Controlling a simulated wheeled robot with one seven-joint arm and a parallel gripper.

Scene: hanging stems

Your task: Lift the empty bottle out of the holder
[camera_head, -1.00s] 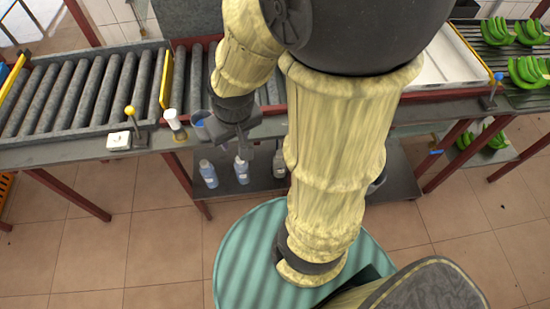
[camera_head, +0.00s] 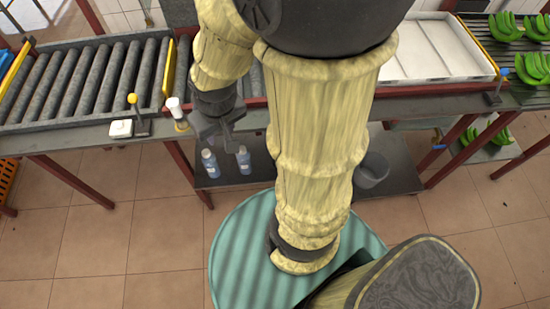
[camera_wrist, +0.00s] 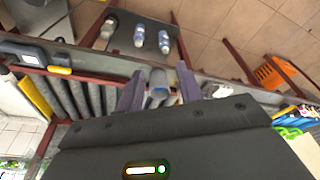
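My gripper (camera_head: 218,134) hangs at the front edge of the roller bench in the head view. In the wrist view its two fingers (camera_wrist: 160,74) stand apart, with a pale blue-grey bottle (camera_wrist: 158,84) between them. I see no clear contact between the fingers and the bottle. The arm and gripper hide this bottle in the head view, and its holder cannot be made out clearly. A white-topped cylinder with a yellowish base (camera_head: 176,112) stands on the bench edge, left of my gripper.
Bottles with blue contents (camera_head: 243,160) stand on the lower shelf, with a grey bucket (camera_head: 372,169) further right. A white box (camera_head: 121,129) and yellow-knobbed lever (camera_head: 134,108) sit left on the bench edge. An orange crate (camera_wrist: 276,72) shows in the wrist view.

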